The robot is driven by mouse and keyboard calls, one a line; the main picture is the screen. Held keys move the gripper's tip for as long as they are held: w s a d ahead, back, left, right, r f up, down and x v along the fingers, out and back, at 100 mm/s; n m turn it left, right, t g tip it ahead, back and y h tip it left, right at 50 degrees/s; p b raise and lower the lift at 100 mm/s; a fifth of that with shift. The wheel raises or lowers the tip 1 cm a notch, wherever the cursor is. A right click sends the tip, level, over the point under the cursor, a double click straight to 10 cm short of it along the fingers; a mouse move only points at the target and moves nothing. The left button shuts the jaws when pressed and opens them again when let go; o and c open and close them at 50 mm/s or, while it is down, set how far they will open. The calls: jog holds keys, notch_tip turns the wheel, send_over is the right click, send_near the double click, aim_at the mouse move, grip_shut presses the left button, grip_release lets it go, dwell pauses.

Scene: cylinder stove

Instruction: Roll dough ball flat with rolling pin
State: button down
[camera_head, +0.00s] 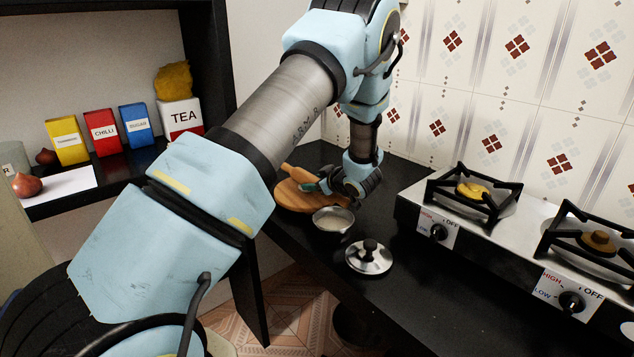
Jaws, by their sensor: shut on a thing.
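A wooden rolling pin (297,174) lies at or just above a round wooden board (290,198) on the black counter. My gripper (317,187) is over the board and shut on the rolling pin; the arm hides part of the hold. Only the left end of the pin shows clearly. I cannot see the dough ball; the pin, my gripper or my arm may hide it.
A small metal bowl (333,221) with pale contents stands close in front of the board. A metal lid (369,259) lies nearer the counter's front edge. A two-burner stove (455,222) stands to the right. Shelf boxes and a tea box (181,118) are at left.

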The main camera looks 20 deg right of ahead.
jog(key=shift+w+d+f+p, duration=0.1)
jog(key=shift+w+d+p, duration=0.3)
jog(key=shift+d, duration=0.65)
jog(key=shift+s+a+f+b, duration=0.15)
jog(key=shift+s+a, duration=0.1)
jog(key=shift+a, duration=0.3)
jog(key=shift+s+a+f+b, duration=0.1)
jog(key=shift+s+a+b, duration=0.1)
jog(key=shift+a, duration=0.3)
jog(key=shift+w+d+f+p, duration=0.1)
jog(key=shift+w+d+p, duration=0.3)
jog(key=shift+d, duration=0.65)
jog(key=shift+s+a+f, duration=0.1)
jog(key=shift+s+a, duration=0.1)
jog(key=shift+a, duration=0.35)
jog(key=shift+s+a, duration=0.2)
jog(key=shift+a, duration=0.35)
jog(key=shift+w+d, duration=0.3)
jog(key=shift+d, duration=0.3)
jog(key=shift+w+d, duration=0.2)
jog(key=shift+d, duration=0.35)
jog(key=shift+s+a, duration=0.25)
jog(key=shift+a, duration=0.35)
